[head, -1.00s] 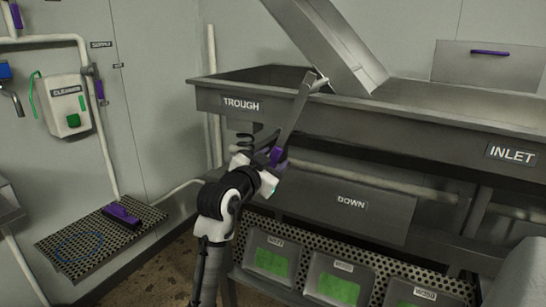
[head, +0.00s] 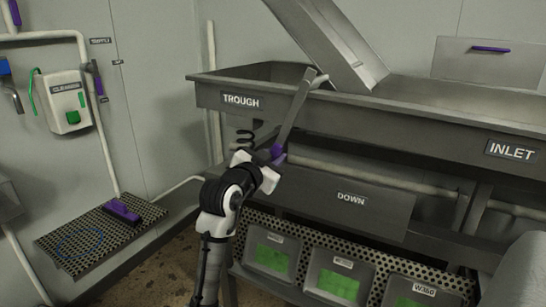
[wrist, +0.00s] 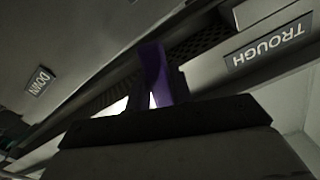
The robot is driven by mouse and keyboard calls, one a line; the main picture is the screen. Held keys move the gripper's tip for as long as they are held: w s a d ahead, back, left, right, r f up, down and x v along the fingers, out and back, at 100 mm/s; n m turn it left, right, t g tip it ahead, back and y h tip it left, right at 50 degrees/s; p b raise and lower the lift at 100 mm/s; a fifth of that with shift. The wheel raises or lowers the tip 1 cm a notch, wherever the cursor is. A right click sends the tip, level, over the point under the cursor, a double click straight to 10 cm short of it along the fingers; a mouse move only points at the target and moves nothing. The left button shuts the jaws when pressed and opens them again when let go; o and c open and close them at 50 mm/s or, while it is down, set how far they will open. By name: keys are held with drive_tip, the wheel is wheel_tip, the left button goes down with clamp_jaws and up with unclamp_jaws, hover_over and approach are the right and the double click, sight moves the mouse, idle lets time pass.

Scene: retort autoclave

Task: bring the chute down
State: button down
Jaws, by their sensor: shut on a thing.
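The chute (head: 328,42) is a grey sloping metal channel. It stands tilted over the trough (head: 420,108), its lower end at the trough's back left part. A flat grey lever (head: 296,112) rises in front of the trough wall and reaches the rim near the chute's lower end. Its purple grip (head: 277,152) is at the lower end. My gripper (head: 268,161) is shut on this purple grip, which also shows in the wrist view (wrist: 157,75). My fingers partly hide the grip. A panel marked DOWN (head: 340,212) is below and to the right.
Below the panel, several bins with green contents, one of them here (head: 268,255), stand in a perforated rack. At left are a perforated shelf (head: 75,262) with a purple-handled item (head: 122,212), and a cleaner dispenser (head: 68,104). A pipe runs behind the panel.

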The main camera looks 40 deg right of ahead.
drive_tip(key=shift+s+d+f+n, duration=0.2)
drive_tip(key=shift+s+n, duration=0.1)
drive_tip(key=shift+s, duration=0.2)
drive_tip(key=s+d+n+p, duration=0.2)
drive_tip(key=s+n+p, duration=0.2)
drive_tip(key=s, duration=0.2)
drive_tip(key=s+d+n+p, duration=0.3)
drive_tip(key=s+n+p, duration=0.1)
drive_tip(key=s, duration=0.3)
drive_tip(key=shift+s+d+r+n, duration=0.15)
drive_tip(key=shift+d+r+n, duration=0.1)
drive_tip(key=shift+n, duration=0.05)
drive_tip(key=c, duration=1.2)
unclamp_jaws()
drive_tip(key=shift+s, duration=0.1)
drive_tip(key=shift+c, duration=0.2)
